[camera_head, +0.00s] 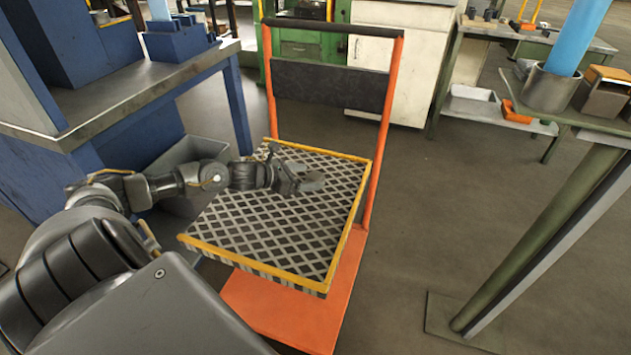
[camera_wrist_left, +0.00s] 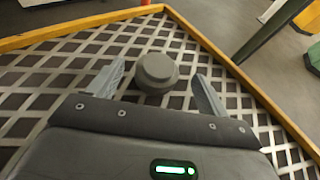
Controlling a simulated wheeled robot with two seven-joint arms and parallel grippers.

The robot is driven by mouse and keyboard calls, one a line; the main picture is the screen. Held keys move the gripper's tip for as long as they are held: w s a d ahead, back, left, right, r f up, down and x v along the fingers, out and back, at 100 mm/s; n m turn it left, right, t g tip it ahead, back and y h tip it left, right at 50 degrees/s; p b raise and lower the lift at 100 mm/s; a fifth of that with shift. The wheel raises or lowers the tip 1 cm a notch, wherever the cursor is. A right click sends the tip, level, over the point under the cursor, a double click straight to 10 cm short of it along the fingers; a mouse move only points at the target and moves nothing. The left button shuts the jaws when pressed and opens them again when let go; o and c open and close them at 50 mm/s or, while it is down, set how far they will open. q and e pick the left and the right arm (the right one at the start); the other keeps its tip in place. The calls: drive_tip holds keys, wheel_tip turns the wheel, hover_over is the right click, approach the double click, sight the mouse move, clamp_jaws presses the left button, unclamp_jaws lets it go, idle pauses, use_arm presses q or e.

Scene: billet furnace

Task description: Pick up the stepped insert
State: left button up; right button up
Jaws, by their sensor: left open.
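The stepped insert (camera_wrist_left: 157,72) is a grey round piece with a narrower step on top. It stands on the patterned tray top of a cart (camera_head: 240,237), and also shows in the head view (camera_head: 314,181), partly hard to tell from my gripper. My left gripper (camera_head: 295,177) reaches in from the left, low over the tray top. Its two fingers are apart, one on each side of the insert in the left wrist view. I cannot tell whether a finger touches it. My right gripper is not in view.
The tray has a raised yellow rim (camera_head: 352,220). An orange cart handle (camera_head: 385,110) rises behind it. A blue-legged bench (camera_head: 130,95) stands left, with a grey bin (camera_head: 190,150) below. A green-legged table (camera_head: 560,230) stands right. Most of the tray top is clear.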

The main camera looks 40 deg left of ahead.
sight(316, 174)
use_arm(q)
drive_tip(key=shift+b+x, duration=0.3)
drive_tip(key=shift+x, duration=1.95)
drive_tip(key=shift+w+d, duration=0.15)
drive_tip(key=shift+w, duration=0.4)
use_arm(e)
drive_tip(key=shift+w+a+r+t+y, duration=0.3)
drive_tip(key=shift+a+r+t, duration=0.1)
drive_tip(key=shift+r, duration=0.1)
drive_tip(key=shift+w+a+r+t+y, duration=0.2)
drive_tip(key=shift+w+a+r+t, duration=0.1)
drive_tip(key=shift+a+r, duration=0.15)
use_arm(q)
drive_tip(key=shift+c, duration=0.5)
drive_tip(key=shift+r, duration=0.1)
drive_tip(key=c, duration=1.4)
